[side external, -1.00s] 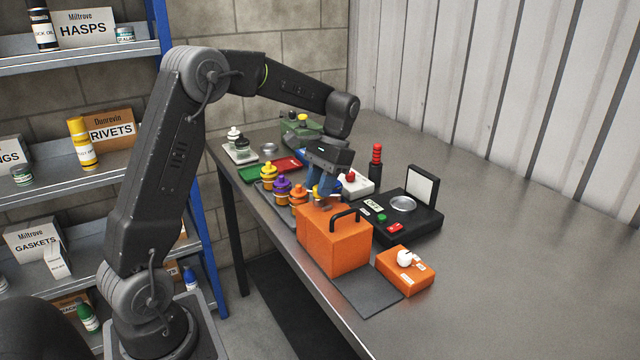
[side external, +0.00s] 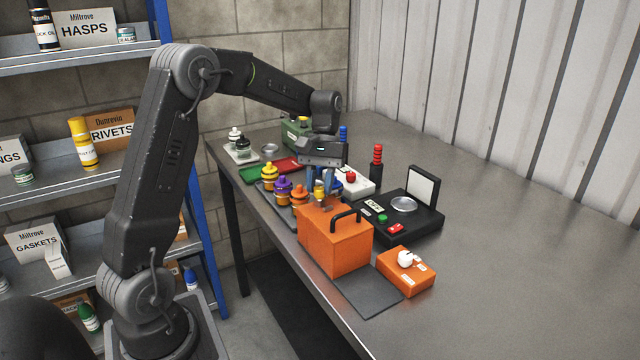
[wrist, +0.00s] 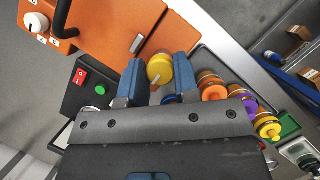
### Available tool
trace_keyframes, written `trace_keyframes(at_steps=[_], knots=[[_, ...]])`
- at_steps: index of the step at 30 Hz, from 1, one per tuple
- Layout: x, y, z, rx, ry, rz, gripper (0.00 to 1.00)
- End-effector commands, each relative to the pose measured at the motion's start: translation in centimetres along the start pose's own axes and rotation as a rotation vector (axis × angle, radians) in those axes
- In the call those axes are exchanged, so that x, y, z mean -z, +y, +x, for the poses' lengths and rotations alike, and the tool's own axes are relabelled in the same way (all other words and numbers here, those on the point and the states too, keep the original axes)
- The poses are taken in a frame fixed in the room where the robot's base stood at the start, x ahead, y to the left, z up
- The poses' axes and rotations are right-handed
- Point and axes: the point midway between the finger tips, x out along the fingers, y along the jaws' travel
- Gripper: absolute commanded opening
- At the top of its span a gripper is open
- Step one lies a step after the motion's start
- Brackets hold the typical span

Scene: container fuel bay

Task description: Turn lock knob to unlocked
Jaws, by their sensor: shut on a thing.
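My gripper (wrist: 160,82) points down at the far end of the orange box (side external: 340,245). Its blue fingers are shut on a round yellow piece (wrist: 160,68) with a pale mark on its side. The yellow piece also shows in the side view (side external: 320,192), by the box's top edge; I cannot tell whether it is attached to the box. A white knob (side external: 404,257) sits on a small orange block (side external: 412,280) with white labels beside it. It also shows in the wrist view's upper left corner (wrist: 34,22), apart from my gripper. I cannot read its setting.
The orange box has a raised black handle (side external: 345,216). A row of yellow, purple and orange capped pieces (side external: 283,186) stands beside my gripper. A black scale-like unit (side external: 425,225) with a raised panel and a red-topped post (side external: 377,160) stand behind. The right table is clear.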

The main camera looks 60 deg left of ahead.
Motion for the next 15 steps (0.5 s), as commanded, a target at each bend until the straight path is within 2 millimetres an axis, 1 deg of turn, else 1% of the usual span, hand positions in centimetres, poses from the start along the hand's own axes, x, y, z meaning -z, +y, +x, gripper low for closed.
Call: trace_keyframes(at_steps=[1,13,14,15], knots=[[0.22,0.01,0.11,-0.004,0.005,-0.009,0.05],[0.25,-0.03,0.22,-0.003,0.003,-0.014,0.05],[0.25,-0.03,0.22,-0.003,0.003,-0.014,0.31],[0.25,-0.04,0.23,-0.003,0.003,-0.013,0.34]])
